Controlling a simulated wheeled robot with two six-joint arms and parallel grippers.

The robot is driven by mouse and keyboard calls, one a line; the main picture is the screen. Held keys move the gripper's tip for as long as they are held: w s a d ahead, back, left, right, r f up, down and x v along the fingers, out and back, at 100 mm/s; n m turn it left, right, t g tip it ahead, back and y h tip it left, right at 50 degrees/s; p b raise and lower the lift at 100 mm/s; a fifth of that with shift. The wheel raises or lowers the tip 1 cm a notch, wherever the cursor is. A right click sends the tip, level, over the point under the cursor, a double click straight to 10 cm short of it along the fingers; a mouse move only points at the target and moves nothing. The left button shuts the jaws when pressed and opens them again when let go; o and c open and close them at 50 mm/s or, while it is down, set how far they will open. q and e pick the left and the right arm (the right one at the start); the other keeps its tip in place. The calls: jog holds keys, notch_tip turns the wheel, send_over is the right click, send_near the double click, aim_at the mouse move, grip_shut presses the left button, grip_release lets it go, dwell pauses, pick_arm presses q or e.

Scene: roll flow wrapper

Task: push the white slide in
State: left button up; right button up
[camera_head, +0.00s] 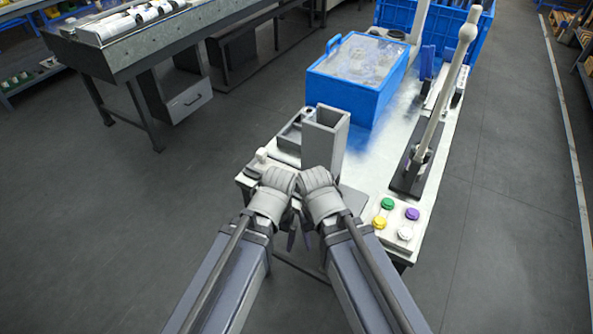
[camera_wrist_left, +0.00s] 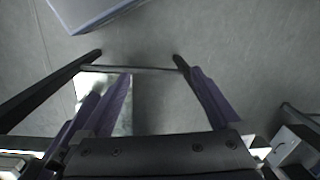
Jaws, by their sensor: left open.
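A small white part with a rounded knob (camera_head: 261,157), which looks like the white slide, sits at the left front edge of the bench (camera_head: 359,190). How far in it stands is unclear. My left gripper (camera_head: 292,238) hangs low at the bench's front edge, apart from the white part. Its two purple fingers are spread with nothing between them in the left wrist view (camera_wrist_left: 160,75). My right wrist (camera_head: 320,190) is close beside the left one. Its fingers are largely hidden, so their state is unclear.
A grey upright square tube (camera_head: 325,137) stands behind my wrists. A blue bin with a clear top (camera_head: 345,88) is farther back. A tall white lever (camera_head: 440,105) and green, yellow, purple and white buttons (camera_head: 397,217) are on the right. Open floor surrounds the bench.

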dwell(0.4)
pick_arm(q)
jog(key=shift+w+r, duration=0.1)
jog(key=shift+c, duration=0.8)
jog(key=shift+m+t+h, duration=0.5)
jog(key=shift+t+h, duration=0.1)
jog(key=shift+h, duration=0.2)
jog(key=w+r+p, duration=0.2)
jog(key=w, duration=0.1)
jog(key=w+r+p, duration=0.3)
jog(key=w+a+r+p, duration=0.1)
jog(key=w+r+p, duration=0.1)
jog(key=w, duration=0.1)
jog(key=shift+r+p, duration=0.2)
jog(key=shift+p, duration=0.15)
jog(key=c, duration=0.4)
jog(key=shift+o, duration=0.2)
jog(key=m+t+h+p, duration=0.1)
jog(key=t+h+p, duration=0.15)
jog(key=p, duration=0.55)
send_near(261, 151)
jog(key=shift+d+f+t+y+b, duration=0.25)
jog(key=shift+d+f+y+b, duration=0.1)
jog(key=shift+d+f, duration=0.1)
jog(key=shift+f, duration=0.1)
jog(key=b+x, duration=0.7)
jog(key=shift+w+f, duration=0.1)
jog(key=shift+f, duration=0.25)
jog(key=shift+r, duration=0.1)
jog(key=shift+c, duration=0.2)
